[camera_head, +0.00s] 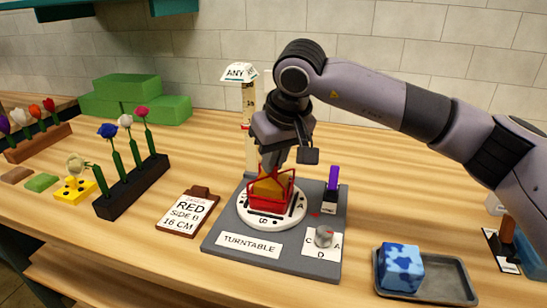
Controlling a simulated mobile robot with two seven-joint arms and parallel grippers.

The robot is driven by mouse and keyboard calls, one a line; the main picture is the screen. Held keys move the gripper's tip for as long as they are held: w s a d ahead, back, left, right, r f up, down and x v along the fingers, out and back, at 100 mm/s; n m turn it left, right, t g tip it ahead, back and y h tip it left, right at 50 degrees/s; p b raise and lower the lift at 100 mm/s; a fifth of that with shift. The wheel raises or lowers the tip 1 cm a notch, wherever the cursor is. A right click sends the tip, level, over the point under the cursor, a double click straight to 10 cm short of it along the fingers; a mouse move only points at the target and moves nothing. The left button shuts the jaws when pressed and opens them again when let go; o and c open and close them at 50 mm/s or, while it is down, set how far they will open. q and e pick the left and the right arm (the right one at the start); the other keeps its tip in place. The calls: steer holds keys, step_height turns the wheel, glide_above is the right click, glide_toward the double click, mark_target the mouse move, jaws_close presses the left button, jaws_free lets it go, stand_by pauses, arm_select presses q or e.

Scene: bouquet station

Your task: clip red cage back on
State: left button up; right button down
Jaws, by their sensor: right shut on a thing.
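The red cage (257,202) is an open wire-like frame on the white round turntable plate (276,221). An orange-yellow block (270,187) shows inside or behind the cage's bars. My right gripper (273,168) comes down from above and is shut on the red cage at its top. Its fingertips are partly hidden, and I cannot tell whether the cage is seated. The plate sits on a grey base with a TURNTABLE label (248,245). My left gripper is not in view.
A ruler post (249,130) stands close behind the cage. A purple-topped piece (333,178) and a knob (323,236) are on the base's right side. A card (188,212) reads RED SIDE B 16 CM. Flower racks (132,188) stand left; a tray (452,284) holds a blue block (400,268).

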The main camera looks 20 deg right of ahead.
steer(key=c, duration=0.7)
jaws_free()
steer(key=shift+o, duration=0.2)
steer(key=shift+r+p, duration=1.7)
steer(key=shift+r, duration=0.55)
jaws_close()
steer(key=shift+f+b, duration=1)
steer(key=shift+f, duration=0.4)
